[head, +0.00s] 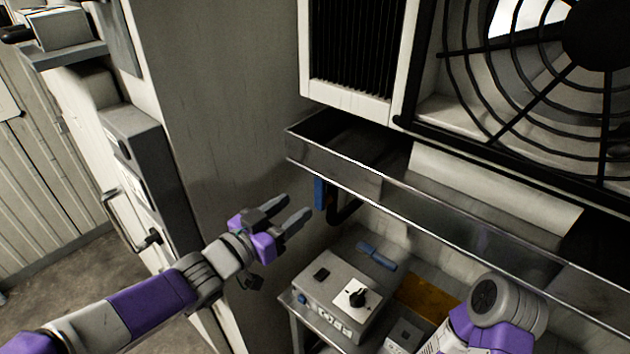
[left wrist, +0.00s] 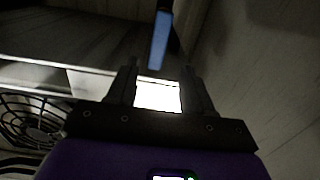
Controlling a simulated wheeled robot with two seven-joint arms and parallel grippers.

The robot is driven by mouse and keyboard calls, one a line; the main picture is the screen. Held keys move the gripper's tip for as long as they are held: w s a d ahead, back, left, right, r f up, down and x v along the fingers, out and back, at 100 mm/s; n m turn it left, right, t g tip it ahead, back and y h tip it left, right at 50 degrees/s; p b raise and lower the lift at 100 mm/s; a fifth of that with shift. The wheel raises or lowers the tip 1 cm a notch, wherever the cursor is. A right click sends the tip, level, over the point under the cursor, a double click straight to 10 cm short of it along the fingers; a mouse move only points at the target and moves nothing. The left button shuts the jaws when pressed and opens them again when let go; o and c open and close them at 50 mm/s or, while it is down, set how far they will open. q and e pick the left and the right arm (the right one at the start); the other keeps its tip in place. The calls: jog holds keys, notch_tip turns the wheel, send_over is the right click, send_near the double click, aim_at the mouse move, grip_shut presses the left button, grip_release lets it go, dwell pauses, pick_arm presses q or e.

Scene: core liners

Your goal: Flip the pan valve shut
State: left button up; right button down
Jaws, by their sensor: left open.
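A long metal drip pan (head: 365,187) runs below the fan unit. A blue valve handle (head: 319,193) hangs upright under its near left end, beside a dark bent pipe (head: 346,211). The blue handle also shows in the left wrist view (left wrist: 160,40), beyond the fingertips and roughly between them. My left gripper (head: 296,207) is open and empty, just left of and slightly below the handle, with its fingers pointing at it. A gap seems to remain between them. My right arm shows at the lower right, but its gripper is out of view.
A grey control box (head: 337,290) with a black knob stands on a shelf below the pan. A second blue bar-like piece (head: 376,255) lies behind it. The caged fan (head: 540,90) is at upper right. A wall panel stands behind my left gripper.

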aim_at(318, 187)
pick_arm(q)
jog(key=x, duration=0.3)
jog(key=r+x, duration=0.1)
jog(key=x, duration=0.3)
jog(key=shift+d+r, duration=0.2)
jog(key=shift+d, duration=0.05)
jog(key=shift+c, duration=0.5)
grip_shut()
